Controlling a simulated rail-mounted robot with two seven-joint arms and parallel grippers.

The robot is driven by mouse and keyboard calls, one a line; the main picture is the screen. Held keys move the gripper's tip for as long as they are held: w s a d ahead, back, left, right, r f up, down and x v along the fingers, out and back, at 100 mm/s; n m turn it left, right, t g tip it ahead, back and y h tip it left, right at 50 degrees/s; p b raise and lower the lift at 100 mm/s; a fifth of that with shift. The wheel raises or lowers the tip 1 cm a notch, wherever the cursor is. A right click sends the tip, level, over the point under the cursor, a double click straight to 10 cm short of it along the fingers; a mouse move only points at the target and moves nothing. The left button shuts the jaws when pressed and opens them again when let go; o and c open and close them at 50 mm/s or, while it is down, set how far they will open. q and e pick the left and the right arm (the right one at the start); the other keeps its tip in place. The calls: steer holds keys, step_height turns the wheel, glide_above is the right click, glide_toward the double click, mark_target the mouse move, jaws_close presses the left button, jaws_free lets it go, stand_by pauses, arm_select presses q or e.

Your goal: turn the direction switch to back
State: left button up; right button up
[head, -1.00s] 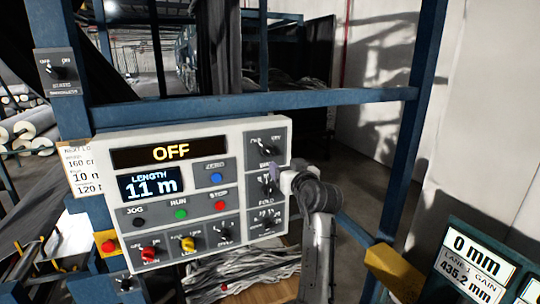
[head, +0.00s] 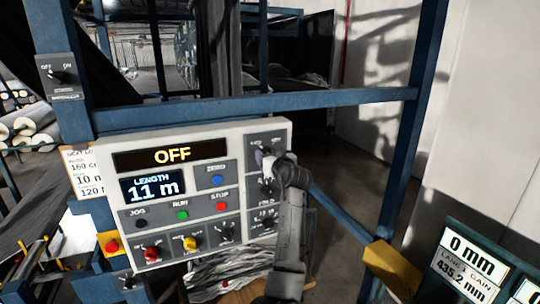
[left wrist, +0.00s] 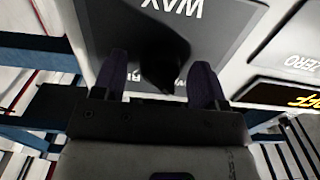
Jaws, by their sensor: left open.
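The direction switch plate (head: 257,139) is the top right one on the control panel (head: 206,140), marked WAY in the left wrist view. Its black knob (left wrist: 162,68) shows there as a dark shape between my two fingers. My left gripper (head: 264,158) is open in front of this plate, one finger on each side of the knob. The left gripper (left wrist: 160,82) shows no clear contact with the knob. In the head view the gripper hides most of the knob, so its setting cannot be read. My right gripper is not in view.
The panel display reads OFF (head: 172,156) and the length display (head: 153,188) reads 11 m. Other knobs and coloured buttons sit close by, including a fold switch (head: 263,220) below. A blue frame bar (head: 260,110) runs above the panel.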

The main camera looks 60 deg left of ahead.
arm_select(q)
steer(key=c, duration=0.9)
